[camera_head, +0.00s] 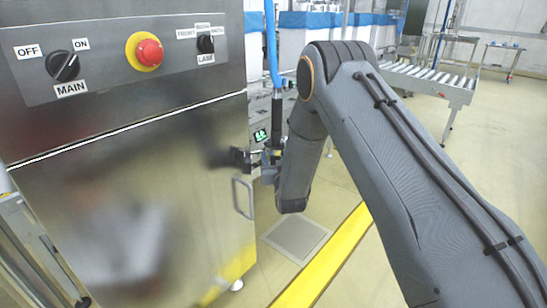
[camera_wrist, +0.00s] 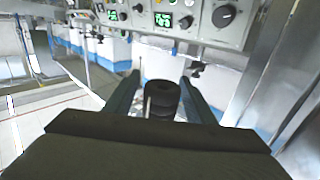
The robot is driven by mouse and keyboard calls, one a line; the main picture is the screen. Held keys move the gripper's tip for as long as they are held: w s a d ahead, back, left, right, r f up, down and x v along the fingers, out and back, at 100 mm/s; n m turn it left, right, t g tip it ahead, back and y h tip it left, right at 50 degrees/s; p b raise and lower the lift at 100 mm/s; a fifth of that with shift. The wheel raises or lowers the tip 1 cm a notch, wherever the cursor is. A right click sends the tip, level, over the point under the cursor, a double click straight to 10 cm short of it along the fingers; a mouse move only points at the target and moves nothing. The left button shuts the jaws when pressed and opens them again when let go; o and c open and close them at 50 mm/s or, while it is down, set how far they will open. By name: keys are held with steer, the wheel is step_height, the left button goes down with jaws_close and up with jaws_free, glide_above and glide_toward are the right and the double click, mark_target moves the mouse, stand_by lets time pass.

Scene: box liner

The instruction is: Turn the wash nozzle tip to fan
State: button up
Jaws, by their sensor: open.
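The wash nozzle hangs from a blue hose (camera_head: 271,45) in the head view, its black wand (camera_head: 277,112) pointing down beside the steel cabinet's right edge. My gripper (camera_head: 268,162) is at the wand's lower end, partly hidden by my own arm. In the wrist view, a black ribbed round piece (camera_wrist: 161,95), seemingly the nozzle tip, stands between the two fingers of my gripper (camera_wrist: 160,82). The fingers are apart, with a gap visible on each side of it. I cannot make out the tip's fan mark or its turned position.
A cabinet handle (camera_head: 242,197) is below my gripper. A control panel (camera_wrist: 200,18) with dials and green displays shows in the wrist view.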

steer(key=c, duration=1)
steer(key=shift+c, duration=0.2)
steer(key=shift+a+n+y, duration=0.1)
steer(key=shift+n+y, duration=0.2)
steer(key=shift+y, duration=0.2)
steer(key=n+g+y, duration=0.1)
steer(key=y, duration=0.1)
steer(key=n+y+b, duration=0.1)
steer(key=shift+s+a+n+g+y, duration=0.15)
steer(key=shift+a+n+g+y, duration=0.15)
steer(key=shift+g+y, duration=0.1)
steer(key=shift+s+a+n+g+y+b, duration=0.45)
steer(key=shift+n+g+y+b, duration=0.95)
steer(key=shift+n+g, duration=0.65)
steer(key=shift+s+a+n+g+y+b, duration=0.25)
steer(key=shift+s+n+g+y+b, duration=0.25)
steer(key=shift+n+g+y+b, duration=1.45)
steer(key=shift+s+a+n+g+y+b, duration=0.45)
steer(key=shift+n+g+y, duration=0.85)
steer(key=shift+g, duration=1.5)
steer(key=shift+s+r+n, duration=0.1)
steer(key=shift+n, duration=0.2)
